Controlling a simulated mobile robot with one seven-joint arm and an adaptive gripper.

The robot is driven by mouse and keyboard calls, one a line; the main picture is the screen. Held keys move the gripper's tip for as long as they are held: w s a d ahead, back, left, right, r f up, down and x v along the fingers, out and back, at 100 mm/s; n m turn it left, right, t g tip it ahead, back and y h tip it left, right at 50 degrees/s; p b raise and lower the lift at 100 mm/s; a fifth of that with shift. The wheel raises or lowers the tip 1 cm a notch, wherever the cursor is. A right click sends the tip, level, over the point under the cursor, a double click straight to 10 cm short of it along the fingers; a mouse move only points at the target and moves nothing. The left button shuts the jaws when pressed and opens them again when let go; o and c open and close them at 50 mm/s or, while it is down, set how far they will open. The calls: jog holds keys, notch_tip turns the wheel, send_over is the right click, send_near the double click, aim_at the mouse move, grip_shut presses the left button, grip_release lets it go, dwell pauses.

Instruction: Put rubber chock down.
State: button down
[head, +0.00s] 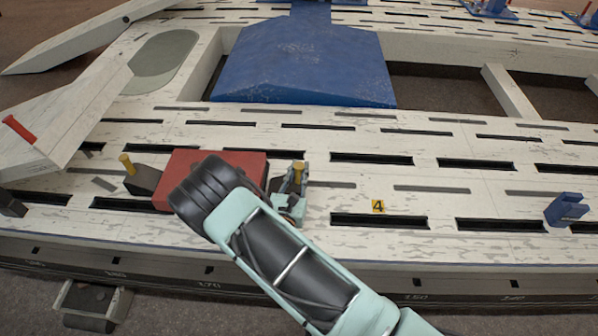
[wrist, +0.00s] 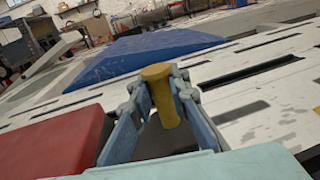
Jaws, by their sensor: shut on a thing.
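My gripper (head: 292,182) is shut on the yellow upright handle (wrist: 160,95) of a black rubber chock. In the wrist view the chock's dark body (wrist: 166,145) shows below the handle, between the fingers. My gripper and arm hide most of the chock in the head view. It is low over the slotted white bench deck (head: 330,205), just right of a red block (head: 222,163). I cannot tell whether its underside touches the deck. A second dark chock with a yellow handle (head: 144,179) stands on the deck left of the red block.
A large blue plate (head: 305,65) lies behind. A yellow tag marked 4 (head: 378,206) lies on the deck to the right, with clear slotted deck around it. A blue clamp (head: 567,210) stands at the far right. White ramps (head: 70,120) are at the left.

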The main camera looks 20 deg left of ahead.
jog(key=shift+r, duration=0.1)
jog(key=c, duration=1.8)
grip_release()
jog(key=shift+c, duration=0.2)
jog(key=shift+s, duration=0.35)
jog(key=s+d+p, duration=0.1)
jog(key=s+p, duration=0.1)
jog(key=s, duration=0.9)
jog(key=shift+s, duration=0.15)
jog(key=shift+r+p, duration=0.1)
jog(key=shift+p, duration=0.2)
